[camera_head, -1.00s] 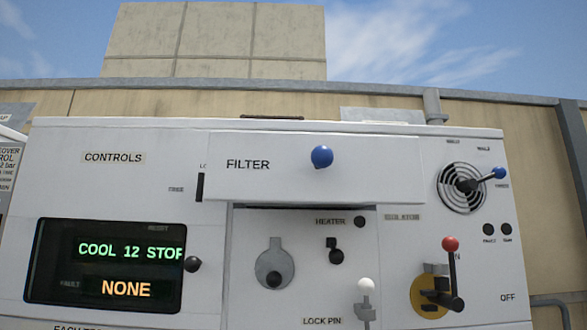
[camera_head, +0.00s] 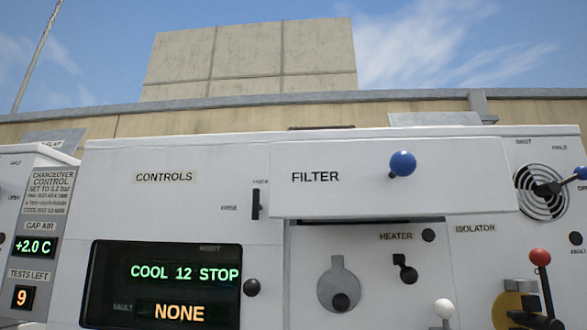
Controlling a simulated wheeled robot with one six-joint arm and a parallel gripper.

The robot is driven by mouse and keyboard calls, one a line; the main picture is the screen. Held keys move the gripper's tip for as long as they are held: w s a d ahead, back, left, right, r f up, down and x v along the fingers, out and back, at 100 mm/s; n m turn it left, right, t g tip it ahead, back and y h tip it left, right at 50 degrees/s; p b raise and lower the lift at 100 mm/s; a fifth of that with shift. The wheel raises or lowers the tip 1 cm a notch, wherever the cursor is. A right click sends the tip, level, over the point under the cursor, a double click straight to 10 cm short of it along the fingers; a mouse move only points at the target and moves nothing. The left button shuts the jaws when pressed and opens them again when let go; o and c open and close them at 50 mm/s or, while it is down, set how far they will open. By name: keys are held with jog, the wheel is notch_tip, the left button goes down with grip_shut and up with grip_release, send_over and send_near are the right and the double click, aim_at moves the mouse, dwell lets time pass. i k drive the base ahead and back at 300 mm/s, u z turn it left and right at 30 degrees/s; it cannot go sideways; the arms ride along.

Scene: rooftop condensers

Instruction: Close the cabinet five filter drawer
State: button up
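The filter drawer (camera_head: 345,195) is a white front marked FILTER with a round blue knob (camera_head: 402,164). It sits at the top of a white cabinet (camera_head: 115,210). The drawer front stands out from the cabinet face, with a dark gap along its lower edge, so it looks partly open. A small slotted black lever (camera_head: 256,204) is just left of the drawer. No cabinet number is readable here. My gripper does not show in this view.
The cabinet face carries a display (camera_head: 165,285) reading COOL 12 STOP and NONE, a red-knobbed lever (camera_head: 540,257), a white knob (camera_head: 444,308) and a blue-tipped vent lever (camera_head: 579,173). A second panel (camera_head: 45,180) stands at left. A parapet (camera_head: 80,129) runs behind.

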aim_at(426, 179)
jog(key=u, duration=0.2)
jog(key=i, duration=0.2)
jog(key=u, duration=1.4)
jog(key=k, duration=0.75)
jog(key=z, duration=1.05)
